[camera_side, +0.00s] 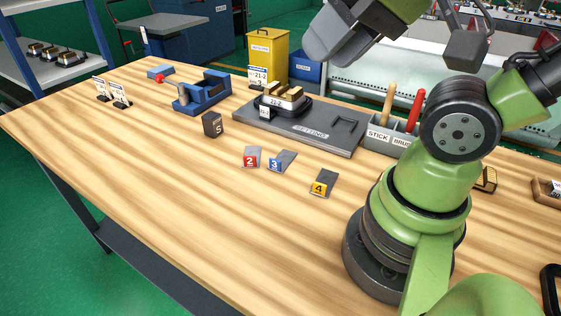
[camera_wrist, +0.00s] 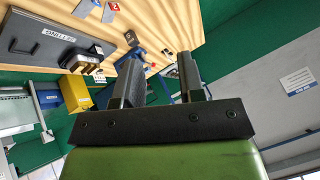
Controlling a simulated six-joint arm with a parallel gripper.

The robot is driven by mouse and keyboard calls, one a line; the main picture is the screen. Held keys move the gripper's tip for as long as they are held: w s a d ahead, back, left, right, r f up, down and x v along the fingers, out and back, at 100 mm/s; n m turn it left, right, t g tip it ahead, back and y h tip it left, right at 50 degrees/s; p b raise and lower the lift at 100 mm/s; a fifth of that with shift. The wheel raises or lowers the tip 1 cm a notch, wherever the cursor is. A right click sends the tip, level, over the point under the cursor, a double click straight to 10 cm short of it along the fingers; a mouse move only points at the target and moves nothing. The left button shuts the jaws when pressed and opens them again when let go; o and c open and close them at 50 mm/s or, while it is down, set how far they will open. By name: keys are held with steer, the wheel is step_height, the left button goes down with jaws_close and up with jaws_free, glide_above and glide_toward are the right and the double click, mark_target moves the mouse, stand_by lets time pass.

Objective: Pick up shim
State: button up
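Three grey wedge-shaped shims lie apart on the wooden bench in the side view: one with a red 2 label (camera_side: 251,157), one with a blue 3 label (camera_side: 281,161) and one with a yellow 4 label (camera_side: 323,183). The red-labelled shim also shows at the top of the wrist view (camera_wrist: 111,12). My gripper (camera_wrist: 158,60) has its two dark fingers wide apart with nothing between them. It is up in the air, away from the shims. The side view does not clearly show its fingers.
A dark block marked S or 5 (camera_side: 212,125) stands left of the shims. Behind are a grey setting plate (camera_side: 295,131) bearing a dark fixture, a blue vise (camera_side: 203,92), a yellow bin (camera_side: 268,58) and a stick-and-brush holder (camera_side: 392,137). The front bench top is clear.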

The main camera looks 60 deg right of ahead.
steer(key=shift+w, duration=0.1)
steer(key=n+g+h, duration=0.2)
steer(key=n+g, duration=0.3)
steer(key=g, duration=0.2)
glide_above(273, 159)
step_height(273, 159, down, 25)
steer(key=shift+d+f, duration=0.1)
steer(key=shift+d, duration=0.05)
step_height(273, 159, down, 6)
steer(key=shift+r, duration=0.15)
jaws_close()
